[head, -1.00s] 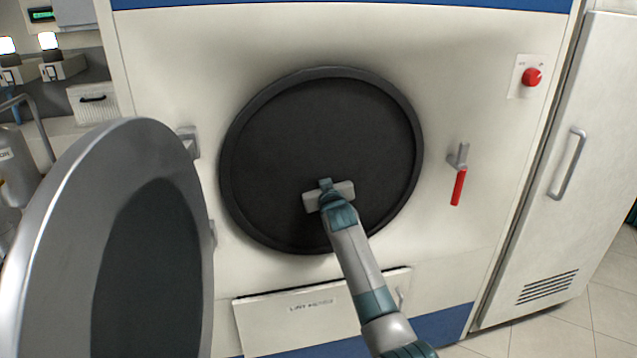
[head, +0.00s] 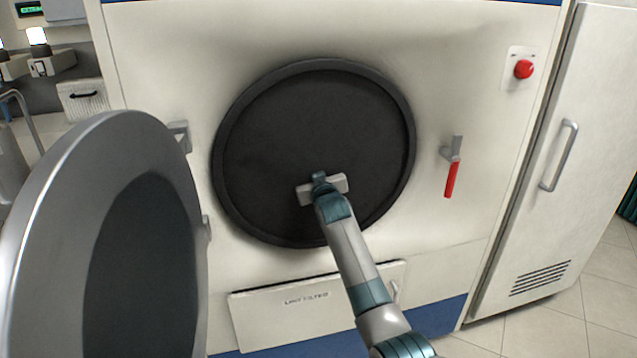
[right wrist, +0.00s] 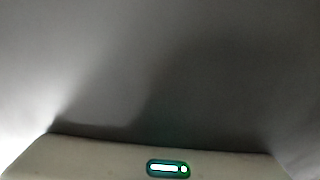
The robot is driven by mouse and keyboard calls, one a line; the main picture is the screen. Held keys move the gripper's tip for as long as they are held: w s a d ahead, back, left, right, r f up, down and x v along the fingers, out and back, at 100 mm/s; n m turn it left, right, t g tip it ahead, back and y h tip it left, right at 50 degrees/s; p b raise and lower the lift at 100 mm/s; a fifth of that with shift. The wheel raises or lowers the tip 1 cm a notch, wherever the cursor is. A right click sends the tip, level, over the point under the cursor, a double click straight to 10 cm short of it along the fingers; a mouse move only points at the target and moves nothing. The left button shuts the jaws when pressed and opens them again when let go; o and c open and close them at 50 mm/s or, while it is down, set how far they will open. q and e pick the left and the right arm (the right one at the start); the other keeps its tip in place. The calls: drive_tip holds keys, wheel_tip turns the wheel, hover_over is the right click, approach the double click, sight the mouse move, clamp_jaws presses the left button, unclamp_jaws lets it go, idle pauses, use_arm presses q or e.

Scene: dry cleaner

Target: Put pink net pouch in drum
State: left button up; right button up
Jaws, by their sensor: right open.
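The drum (head: 300,115) is the dark round opening in the front of a cream machine in the head view. Its grey round door (head: 60,200) stands swung open at the left. My right arm reaches up to the lower middle of the drum opening. My right gripper (head: 321,189) is there, open, with its fingers hidden from the head view. The right wrist view shows only a blurred grey surface with shadow and part of my gripper's pale body. The pink net pouch is not visible in either view. My left gripper is out of view.
A red-handled latch (head: 452,170) and a red button (head: 524,69) are right of the opening. A lint filter panel (head: 310,310) is below it. A tall pale cabinet (head: 550,110) stands at the right. The open door takes up the left side.

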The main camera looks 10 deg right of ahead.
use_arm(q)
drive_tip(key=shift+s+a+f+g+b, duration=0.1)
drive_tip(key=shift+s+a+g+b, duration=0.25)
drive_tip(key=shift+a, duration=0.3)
use_arm(e)
drive_tip(key=s, duration=1.7)
drive_tip(key=shift+d, duration=0.3)
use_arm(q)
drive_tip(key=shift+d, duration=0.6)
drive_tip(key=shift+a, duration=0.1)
